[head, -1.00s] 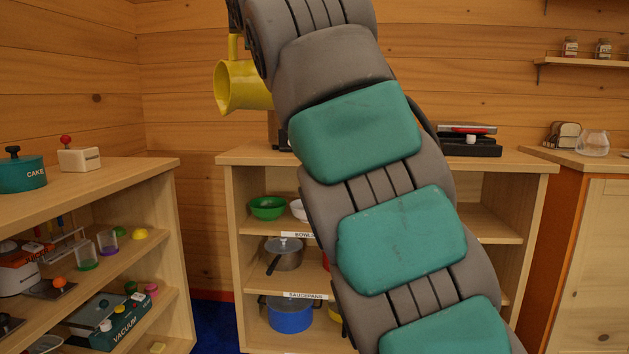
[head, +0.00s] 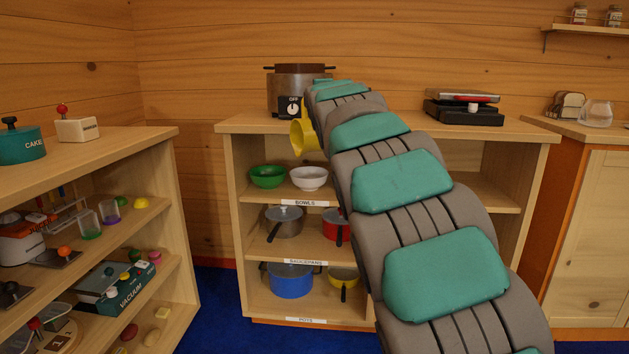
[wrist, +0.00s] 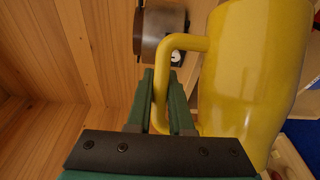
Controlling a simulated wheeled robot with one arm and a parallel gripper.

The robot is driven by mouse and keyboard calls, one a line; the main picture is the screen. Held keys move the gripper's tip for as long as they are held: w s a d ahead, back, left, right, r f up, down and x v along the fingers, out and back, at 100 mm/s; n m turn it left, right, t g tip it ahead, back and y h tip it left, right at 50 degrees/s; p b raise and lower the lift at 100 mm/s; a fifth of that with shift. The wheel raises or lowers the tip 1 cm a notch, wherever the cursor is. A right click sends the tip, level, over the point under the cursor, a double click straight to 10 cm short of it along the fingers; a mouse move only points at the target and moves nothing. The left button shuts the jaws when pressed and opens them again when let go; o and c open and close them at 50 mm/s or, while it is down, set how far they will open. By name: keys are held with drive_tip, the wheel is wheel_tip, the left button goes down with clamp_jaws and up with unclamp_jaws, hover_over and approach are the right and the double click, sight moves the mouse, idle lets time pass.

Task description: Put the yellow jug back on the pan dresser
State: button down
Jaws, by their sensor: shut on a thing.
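My gripper (wrist: 163,95) is shut on that handle. In the head view my arm hides the gripper. The pan dresser (head: 240,123) is a wooden unit with shelves labelled bowls, saucepans and a lowest one partly readable.
Green (head: 268,176) and white (head: 309,178) bowls sit on the upper shelf, left. Another shelf unit (head: 150,150) stands at the left.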

drive_tip(key=shift+m+h, duration=0.3)
drive_tip(key=shift+h, duration=0.1)
drive_tip(key=d+f, duration=0.1)
drive_tip(key=f, duration=0.2)
drive_tip(key=w+d+f, duration=0.1)
drive_tip(key=d+f, duration=0.1)
drive_tip(key=f, duration=0.1)
drive_tip(key=w+d+f, duration=0.1)
drive_tip(key=f, duration=0.2)
drive_tip(key=shift+w+d+f, duration=0.1)
drive_tip(key=shift+w+d, duration=0.15)
drive_tip(key=shift+d, duration=0.15)
drive_tip(key=s+d+f, duration=0.2)
drive_tip(key=d+f, duration=0.1)
drive_tip(key=f, duration=0.4)
drive_tip(key=s+d+f, duration=0.1)
drive_tip(key=d+f, duration=0.2)
drive_tip(key=f, duration=0.5)
drive_tip(key=s+d+f+h, duration=0.1)
drive_tip(key=s+d+f, duration=0.1)
drive_tip(key=f, duration=0.6)
drive_tip(key=shift+s+d+f+m+p, duration=0.2)
drive_tip(key=shift+s+d+m+p, duration=0.15)
drive_tip(key=shift+d, duration=0.3)
